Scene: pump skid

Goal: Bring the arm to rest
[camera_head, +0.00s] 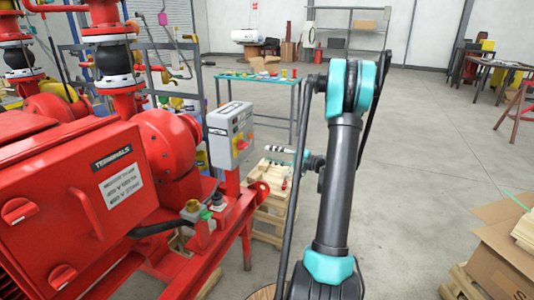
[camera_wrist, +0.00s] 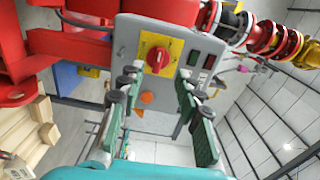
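My gripper (camera_wrist: 158,88) shows in the wrist view with its two fingers spread apart and nothing between them. Its fingers point toward a grey control box (camera_wrist: 184,75), which has a red rotary switch (camera_wrist: 157,54) on a yellow plate. A gap to the box seems to remain, but its size is hard to judge. In the head view my arm (camera_head: 340,185) stands raised right of the control box (camera_head: 230,133).
The red pump skid (camera_head: 85,195) with its terminals box fills the left. A teal-framed table (camera_head: 262,80) with small parts stands behind. Wooden pallets (camera_head: 272,190) lie below the control box. A cardboard box (camera_head: 500,250) is at the lower right.

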